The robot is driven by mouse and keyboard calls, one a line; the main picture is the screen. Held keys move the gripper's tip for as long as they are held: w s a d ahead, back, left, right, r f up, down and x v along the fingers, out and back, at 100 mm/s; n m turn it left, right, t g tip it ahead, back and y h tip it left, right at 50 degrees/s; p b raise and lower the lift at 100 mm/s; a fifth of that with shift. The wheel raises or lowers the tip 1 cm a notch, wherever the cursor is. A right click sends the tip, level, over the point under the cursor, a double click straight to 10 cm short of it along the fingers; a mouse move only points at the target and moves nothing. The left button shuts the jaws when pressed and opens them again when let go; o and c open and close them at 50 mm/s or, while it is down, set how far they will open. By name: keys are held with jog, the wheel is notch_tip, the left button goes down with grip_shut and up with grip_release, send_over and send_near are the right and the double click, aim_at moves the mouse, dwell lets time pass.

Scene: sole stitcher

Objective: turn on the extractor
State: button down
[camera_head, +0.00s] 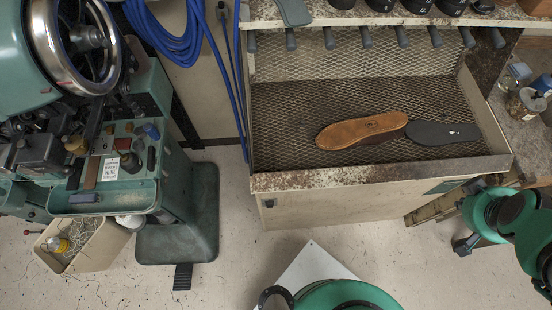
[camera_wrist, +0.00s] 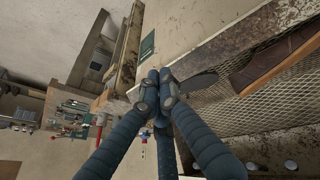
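The bench with a mesh work surface and a rusty front edge (camera_head: 380,176) is probably the extractor; I cannot confirm this. A small dark green plate (camera_head: 445,186) sits on its front panel at the right end. A green plate also shows in the wrist view (camera_wrist: 147,47). No switch can be made out clearly. My gripper (camera_wrist: 158,78) has dark blue segmented fingers with their tips together, and nothing shows between them. The tips appear in front of the bench front, just below the plate in the picture. My gripper cannot be made out in the head view.
A green stitching machine (camera_head: 120,150) stands left, with a bin (camera_head: 85,245) beneath. Blue hose (camera_head: 165,35) hangs behind. Jars (camera_head: 525,103) stand right. Floor before the bench is partly clear.

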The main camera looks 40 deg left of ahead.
jog(key=s+a+f+n+y, duration=0.1)
jog(key=a+f+n, duration=0.3)
jog(key=f, duration=0.6)
jog(key=s+a+f+n+y, duration=0.1)
jog(key=s+a+f+n, duration=0.3)
jog(key=f, duration=0.7)
jog(key=s+a+f+n+g+y, duration=0.1)
jog(key=s+a+f+n+y, duration=0.15)
jog(key=s+a, duration=0.4)
jog(key=s+a+f+n+g+y, duration=0.1)
jog(key=s+a+f+n, duration=0.25)
jog(key=a, duration=0.65)
jog(key=s+a+f+n+g+y, duration=0.1)
jog(key=s+a+f, duration=0.1)
jog(key=s+a, duration=0.2)
jog(key=s+a+f+n+g+p, duration=0.1)
jog(key=s+a+f+n, duration=0.1)
jog(key=s, duration=0.6)
jog(key=shift+s+a+f+n+g+y, duration=0.35)
jog(key=shift+a+f, duration=0.15)
jog(key=shift+a, duration=0.6)
jog(key=shift+f, duration=0.1)
